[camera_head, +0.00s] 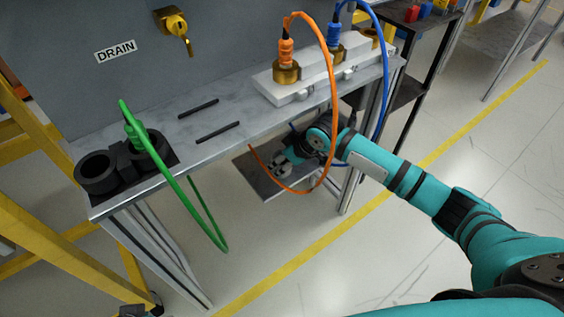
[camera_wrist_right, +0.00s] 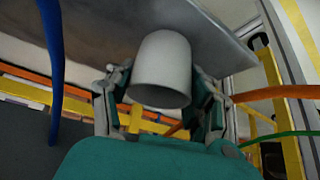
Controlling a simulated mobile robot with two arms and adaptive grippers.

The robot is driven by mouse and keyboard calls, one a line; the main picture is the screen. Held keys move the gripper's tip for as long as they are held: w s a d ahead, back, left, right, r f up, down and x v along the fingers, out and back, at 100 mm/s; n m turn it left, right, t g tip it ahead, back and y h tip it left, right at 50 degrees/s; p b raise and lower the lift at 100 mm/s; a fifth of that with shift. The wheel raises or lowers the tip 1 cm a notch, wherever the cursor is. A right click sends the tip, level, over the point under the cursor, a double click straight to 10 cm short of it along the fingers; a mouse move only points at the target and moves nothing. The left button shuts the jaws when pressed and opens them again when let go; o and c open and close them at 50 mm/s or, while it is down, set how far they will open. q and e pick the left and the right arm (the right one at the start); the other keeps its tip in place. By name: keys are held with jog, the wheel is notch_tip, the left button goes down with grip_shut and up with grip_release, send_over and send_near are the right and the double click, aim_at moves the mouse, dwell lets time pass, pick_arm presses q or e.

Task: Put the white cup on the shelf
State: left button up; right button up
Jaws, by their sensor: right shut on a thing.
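The white cup (camera_wrist_right: 162,72) sits between the two fingers of my right gripper in the right wrist view, with its open rim towards the camera. My right gripper (camera_head: 283,164) is shut on the cup. In the head view, it reaches under the front edge of the grey worktop, over the lower shelf (camera_head: 254,178). The cup cannot be made out in the head view. In the wrist view a grey slab (camera_wrist_right: 215,35) lies close behind the cup; whether they touch cannot be told. My left gripper is not in view.
The worktop (camera_head: 225,112) carries a white block (camera_head: 292,92) with orange and blue connectors, and black holders (camera_head: 98,172) with a green connector. Orange (camera_head: 337,110), blue and green cables hang over its front edge; the orange loop passes close by my right gripper. A yellow frame stands left.

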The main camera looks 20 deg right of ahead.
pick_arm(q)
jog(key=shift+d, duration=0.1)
pick_arm(e)
jog(key=o, duration=1.1)
jog(key=shift+f, duration=0.1)
jog(key=shift+r, duration=0.2)
jog(key=p+v, duration=0.1)
jog(key=v, duration=0.1)
jog(key=shift+s+d+r, duration=0.1)
jog(key=shift+d+r, duration=0.05)
jog(key=shift+r, duration=0.2)
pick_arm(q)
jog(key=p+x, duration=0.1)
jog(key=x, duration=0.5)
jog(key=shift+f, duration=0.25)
pick_arm(e)
jog(key=v, duration=0.4)
jog(key=shift+s+d+r, duration=0.1)
jog(key=shift+s+r, duration=0.1)
jog(key=shift+s, duration=0.05)
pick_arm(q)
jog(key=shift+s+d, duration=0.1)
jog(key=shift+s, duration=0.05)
